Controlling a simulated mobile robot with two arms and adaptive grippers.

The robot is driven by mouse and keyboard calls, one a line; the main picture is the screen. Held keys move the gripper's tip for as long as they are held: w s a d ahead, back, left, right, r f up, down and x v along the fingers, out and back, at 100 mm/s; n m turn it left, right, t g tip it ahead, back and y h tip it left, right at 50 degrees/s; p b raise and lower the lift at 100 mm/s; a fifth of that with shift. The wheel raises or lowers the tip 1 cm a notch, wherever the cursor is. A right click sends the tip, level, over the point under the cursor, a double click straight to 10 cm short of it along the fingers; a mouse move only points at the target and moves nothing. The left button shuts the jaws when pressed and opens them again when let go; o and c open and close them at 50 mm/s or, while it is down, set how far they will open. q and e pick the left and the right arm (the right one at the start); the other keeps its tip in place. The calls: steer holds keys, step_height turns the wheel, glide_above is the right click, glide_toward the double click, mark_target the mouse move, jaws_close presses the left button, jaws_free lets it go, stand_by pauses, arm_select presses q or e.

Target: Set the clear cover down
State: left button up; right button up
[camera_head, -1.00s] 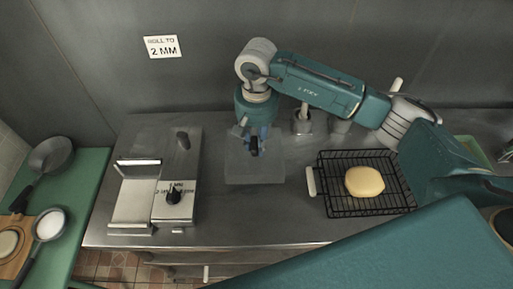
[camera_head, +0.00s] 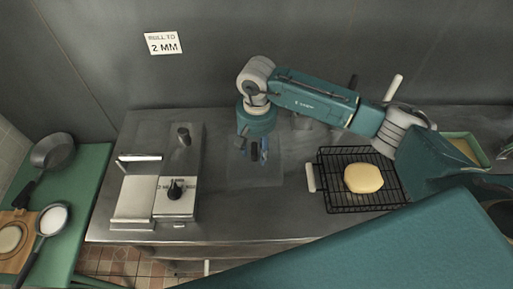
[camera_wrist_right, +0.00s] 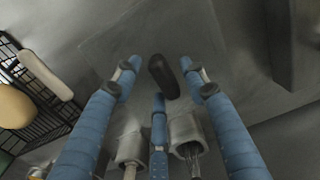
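The clear cover (camera_head: 240,178) is a faint see-through square panel, lying on or very near the bare steel counter between the roller machine and the wire rack. Its black knob (camera_wrist_right: 163,77) stands between my fingers in the right wrist view. My right gripper (camera_head: 252,150) points down over the cover, its blue fingers spread around the knob. In the right wrist view the fingers (camera_wrist_right: 160,85) are apart, with gaps to the knob. My left gripper is in neither view.
The roller machine (camera_head: 135,197) with a black dial stands left. A black wire rack (camera_head: 338,203) with a yellow dough round (camera_head: 363,178) and white handle is right. Utensil holders (camera_wrist_right: 188,130) stand behind the gripper. Bare counter lies in front of the cover.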

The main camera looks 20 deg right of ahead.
steer(key=shift+r+p, duration=0.25)
steer(key=shift+p, duration=0.05)
step_height(320, 180, up, 12)
steer(key=b, duration=0.5)
steer(key=shift+f, duration=0.1)
